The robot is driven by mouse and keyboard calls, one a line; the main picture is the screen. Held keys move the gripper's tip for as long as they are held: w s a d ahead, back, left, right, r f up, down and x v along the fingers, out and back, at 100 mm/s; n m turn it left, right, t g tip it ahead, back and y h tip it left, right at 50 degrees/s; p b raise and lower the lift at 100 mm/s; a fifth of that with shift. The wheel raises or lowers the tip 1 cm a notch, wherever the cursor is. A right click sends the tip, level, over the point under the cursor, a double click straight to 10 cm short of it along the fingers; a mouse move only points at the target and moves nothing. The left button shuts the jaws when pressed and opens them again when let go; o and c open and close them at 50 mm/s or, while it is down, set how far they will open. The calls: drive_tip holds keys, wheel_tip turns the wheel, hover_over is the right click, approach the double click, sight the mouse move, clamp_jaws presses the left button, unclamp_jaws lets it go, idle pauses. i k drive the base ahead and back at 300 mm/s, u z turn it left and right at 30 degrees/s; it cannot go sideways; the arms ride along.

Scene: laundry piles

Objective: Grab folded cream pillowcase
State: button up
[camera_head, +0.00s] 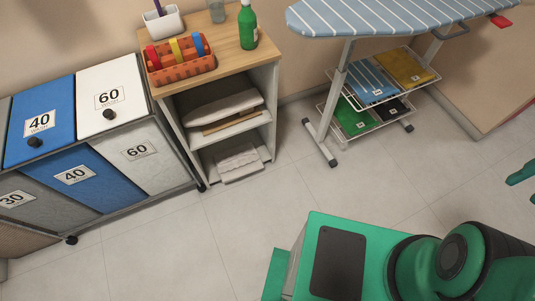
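Folded pale cloths lie in the open shelf unit. An off-white folded cloth (222,107) lies on the upper shelf, over a flat tan folded piece (230,123). Another whitish folded stack (237,161) lies on the lower shelf. I cannot tell for sure which is the cream pillowcase. A green part at the right edge, seemingly my gripper (522,177), is mostly cut off by the frame. It is well to the right of the shelf unit and apart from the cloths. Whether it is open or shut does not show.
The shelf unit's wooden top (226,45) carries an orange basket (181,66), a green bottle (248,25) and a white cup (163,22). Numbered laundry bins (113,93) stand left. An ironing board (380,17) with racks of folded cloths stands right. The floor (235,215) between is clear.

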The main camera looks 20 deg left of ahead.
sight(234, 163)
drive_tip(key=z, duration=1.5)
drive_tip(key=k, duration=2.25)
drive_tip(key=u, duration=1.65)
drive_tip(key=i, duration=1.05)
drive_tip(key=z, duration=0.05)
